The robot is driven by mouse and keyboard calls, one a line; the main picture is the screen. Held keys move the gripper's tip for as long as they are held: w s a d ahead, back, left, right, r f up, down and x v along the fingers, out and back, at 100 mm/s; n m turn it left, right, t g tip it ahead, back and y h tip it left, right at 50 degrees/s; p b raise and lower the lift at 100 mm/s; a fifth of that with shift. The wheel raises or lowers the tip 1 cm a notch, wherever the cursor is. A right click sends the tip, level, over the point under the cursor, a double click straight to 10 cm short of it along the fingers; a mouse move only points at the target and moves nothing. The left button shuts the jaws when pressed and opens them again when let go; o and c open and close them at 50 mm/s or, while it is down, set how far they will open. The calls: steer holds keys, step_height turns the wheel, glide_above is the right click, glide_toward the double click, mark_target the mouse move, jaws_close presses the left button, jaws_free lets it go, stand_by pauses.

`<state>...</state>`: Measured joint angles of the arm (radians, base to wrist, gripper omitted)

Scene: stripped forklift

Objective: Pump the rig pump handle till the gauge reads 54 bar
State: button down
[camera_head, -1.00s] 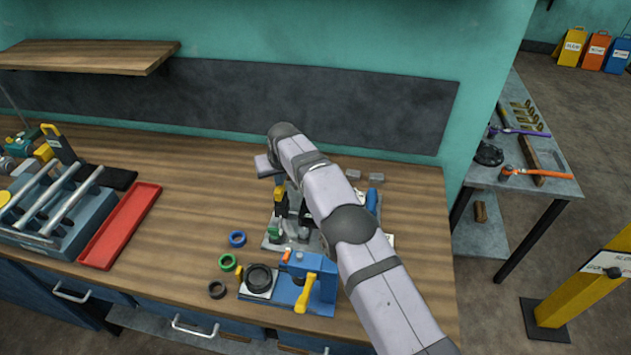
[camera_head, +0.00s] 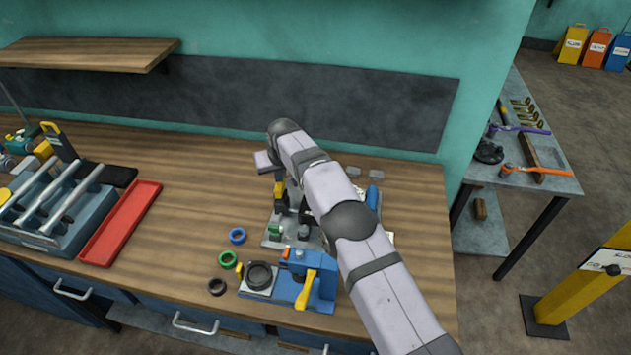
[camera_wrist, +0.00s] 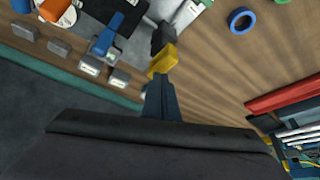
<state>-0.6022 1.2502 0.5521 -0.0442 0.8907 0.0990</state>
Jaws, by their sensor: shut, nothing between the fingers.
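The rig stands on a grey base plate (camera_head: 272,240) on the bench, partly hidden behind my arm in the head view. A yellow piece (camera_head: 281,190) with dark parts below it rises above the plate, apparently the pump handle's grip. The yellow piece also shows in the wrist view (camera_wrist: 163,60), just beyond my fingertips. My gripper (camera_wrist: 161,80) is shut and empty, its dark fingers close to or touching the yellow piece; contact cannot be told. No gauge dial or reading can be made out.
A blue press-like device (camera_head: 318,285) with a yellow lever stands at the bench's front edge. Blue (camera_head: 237,236), green (camera_head: 227,258) and black (camera_head: 217,287) rings lie left of it. A red tray (camera_head: 122,225) lies farther left. Bench between tray and rings is clear.

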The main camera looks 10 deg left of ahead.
steer(key=shift+r+p, duration=1.9)
steer(key=shift+r, duration=0.65)
steer(key=shift+d, duration=0.1)
steer(key=s+d+m+g+h+b, duration=0.15)
steer(key=s+d, duration=0.25)
steer(key=d, duration=0.5)
steer(key=s+d+m+b, duration=0.1)
steer(key=s+d+b, duration=0.15)
steer(key=d, duration=0.65)
steer(key=s+d+m+g+h+b, duration=0.1)
steer(key=s+d, duration=0.3)
steer(key=d, duration=0.4)
steer(key=s+d+f+b, duration=0.1)
steer(key=s+d, duration=0.3)
steer(key=s, duration=0.4)
steer(key=s+d+f+m+g+b, duration=0.1)
steer(key=s+d+f, duration=0.2)
steer(key=s, duration=0.6)
steer(key=s+d+f+m+g+b, duration=0.1)
steer(key=s+d, duration=0.5)
steer(key=s, duration=0.3)
steer(key=shift+f+b, duration=0.4)
